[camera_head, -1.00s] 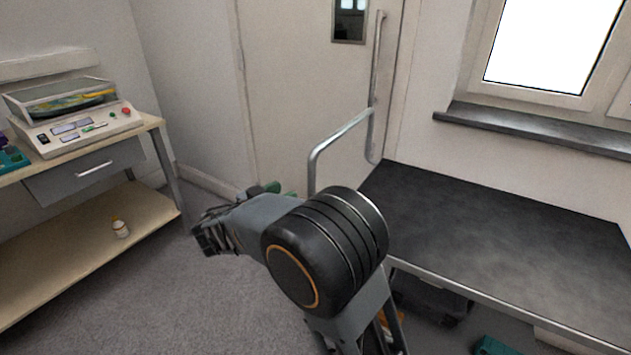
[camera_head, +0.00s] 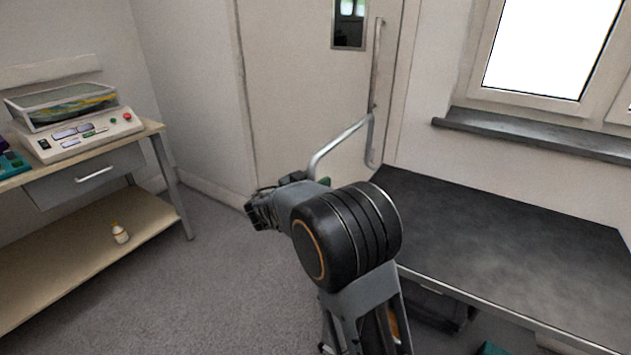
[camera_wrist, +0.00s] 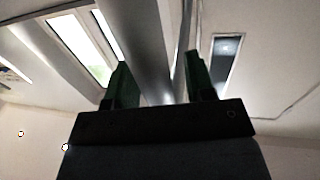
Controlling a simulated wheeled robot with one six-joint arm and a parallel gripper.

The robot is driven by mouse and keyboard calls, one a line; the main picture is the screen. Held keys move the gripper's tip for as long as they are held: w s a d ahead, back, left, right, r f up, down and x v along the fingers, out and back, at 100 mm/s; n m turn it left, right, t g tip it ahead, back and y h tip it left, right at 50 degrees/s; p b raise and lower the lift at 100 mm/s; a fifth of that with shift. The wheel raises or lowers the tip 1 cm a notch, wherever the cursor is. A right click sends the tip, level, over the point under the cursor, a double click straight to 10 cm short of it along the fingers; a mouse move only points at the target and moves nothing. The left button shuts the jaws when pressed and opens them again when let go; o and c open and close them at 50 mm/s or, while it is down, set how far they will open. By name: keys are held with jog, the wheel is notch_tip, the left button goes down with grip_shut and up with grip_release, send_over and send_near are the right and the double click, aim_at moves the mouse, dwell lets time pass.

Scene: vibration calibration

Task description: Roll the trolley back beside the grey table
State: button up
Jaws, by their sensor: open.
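The trolley shows mainly as its bent metal tube handle (camera_head: 342,143), in front of the door; its body is hidden behind my arm. The grey table (camera_head: 510,235), with a dark top and light metal edge, stands at the right under the window. My gripper (camera_head: 325,181) is mostly hidden behind my arm, close to the low end of the handle. In the wrist view, my open gripper (camera_wrist: 159,82) shows two dark green fingers, with a metal tube (camera_wrist: 143,45) running between them in the picture. I cannot tell whether they touch it.
A bench (camera_head: 150,215) at the left holds a control device (camera_head: 85,125), with a small bottle (camera_head: 120,232) on its lower shelf. A door (camera_head: 290,90) with a long vertical handle is behind. Dark items (camera_head: 440,305) lie under the grey table. Floor between the benches is clear.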

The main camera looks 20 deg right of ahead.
grip_shut()
dwell(0.4)
jog(key=shift+f, duration=0.1)
